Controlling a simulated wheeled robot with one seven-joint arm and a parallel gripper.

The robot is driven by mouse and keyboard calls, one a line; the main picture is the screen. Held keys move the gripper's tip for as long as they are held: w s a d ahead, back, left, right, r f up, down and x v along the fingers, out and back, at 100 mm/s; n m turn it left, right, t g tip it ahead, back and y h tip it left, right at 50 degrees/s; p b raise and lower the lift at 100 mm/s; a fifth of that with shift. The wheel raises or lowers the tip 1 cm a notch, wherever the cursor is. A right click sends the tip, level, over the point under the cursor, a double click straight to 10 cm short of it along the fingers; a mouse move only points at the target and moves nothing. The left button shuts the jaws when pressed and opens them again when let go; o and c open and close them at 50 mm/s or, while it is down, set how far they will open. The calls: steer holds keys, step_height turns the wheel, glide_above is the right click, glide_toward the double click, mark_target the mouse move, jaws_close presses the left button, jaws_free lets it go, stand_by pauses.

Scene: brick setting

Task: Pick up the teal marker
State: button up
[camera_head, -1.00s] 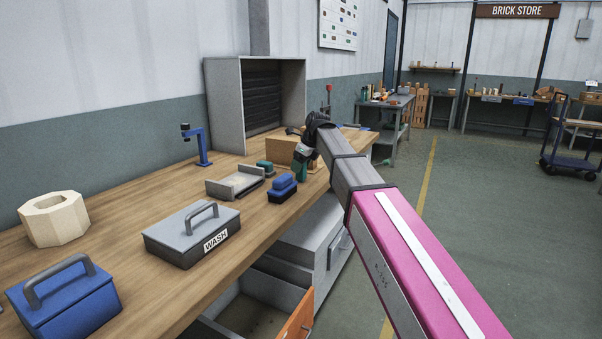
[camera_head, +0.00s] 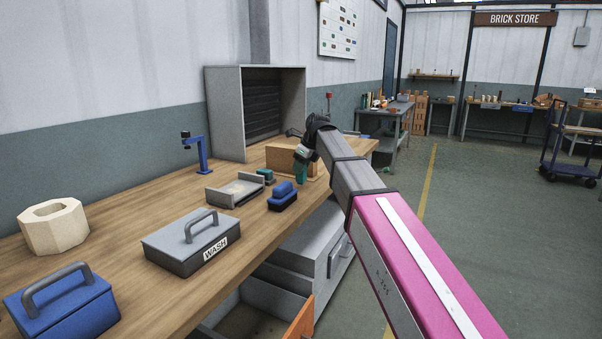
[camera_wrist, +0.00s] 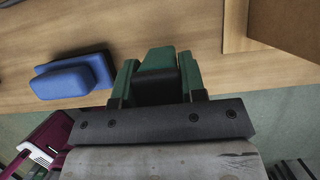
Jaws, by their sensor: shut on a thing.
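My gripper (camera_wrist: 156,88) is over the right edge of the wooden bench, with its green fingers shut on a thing. In the wrist view that thing, a dark block with a green far end (camera_wrist: 160,60), fills the gap between the fingers. It seems to be the teal marker, but most of its shape is hidden. In the head view the gripper (camera_head: 300,170) is small, and what it holds cannot be made out. A small teal and dark object (camera_head: 266,176) lies on the bench to its left, beside the grey tray.
A blue block (camera_head: 283,195) lies on the bench (camera_head: 130,290) near the gripper, beside a grey tray (camera_head: 222,197). A wooden box (camera_head: 282,158) stands behind. The grey WASH box (camera_head: 180,240) and a blue box (camera_head: 70,310) are nearer. An open drawer (camera_head: 215,320) sticks out below.

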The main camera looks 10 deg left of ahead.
step_height(320, 180, up, 2)
steer(key=shift+w+r, duration=0.1)
steer(key=s+a+r, duration=0.6)
steer(key=s+a, duration=0.1)
steer(key=a, duration=0.2)
steer(key=shift+a+r, duration=0.25)
steer(key=shift+r, duration=0.05)
steer(key=shift+o, duration=0.9)
